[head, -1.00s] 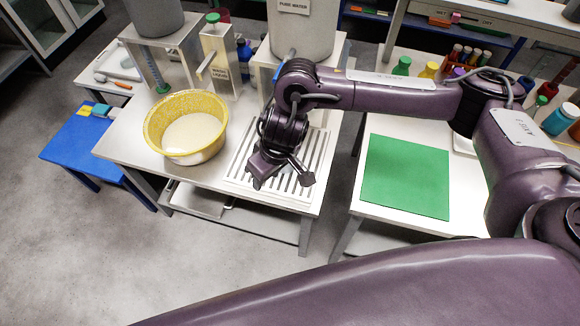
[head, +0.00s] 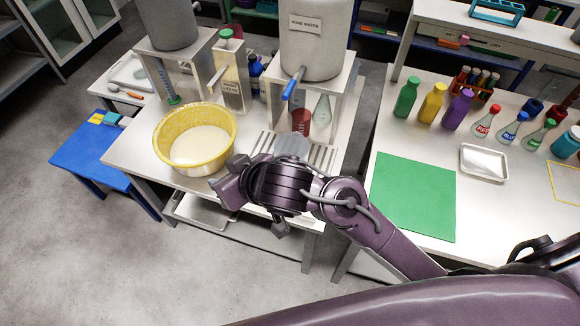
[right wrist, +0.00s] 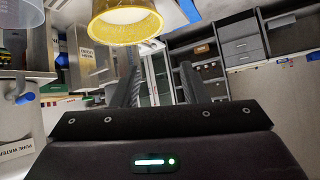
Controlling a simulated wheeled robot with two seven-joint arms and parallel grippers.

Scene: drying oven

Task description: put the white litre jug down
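A pale, translucent vessel (head: 291,146), which looks like the white litre jug, stands on the slatted drain rack (head: 322,158) below the pure water tank's tap in the head view. My right wrist hides its lower part. A pale vessel also shows cut off at the upper left of the right wrist view (right wrist: 18,12). My right gripper (head: 231,180) points left, away from the vessel, near the front of the yellow basin. In the right wrist view its two fingers (right wrist: 158,88) are apart with nothing between them. My left gripper is not in view.
The yellow basin (head: 168,127) with pale contents stands left of the rack. The pure water tank (head: 316,45) with its blue-handled tap (head: 291,86) is behind. A red beaker (head: 301,121) stands near the tap. A green mat (head: 413,196) lies clear on the right table.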

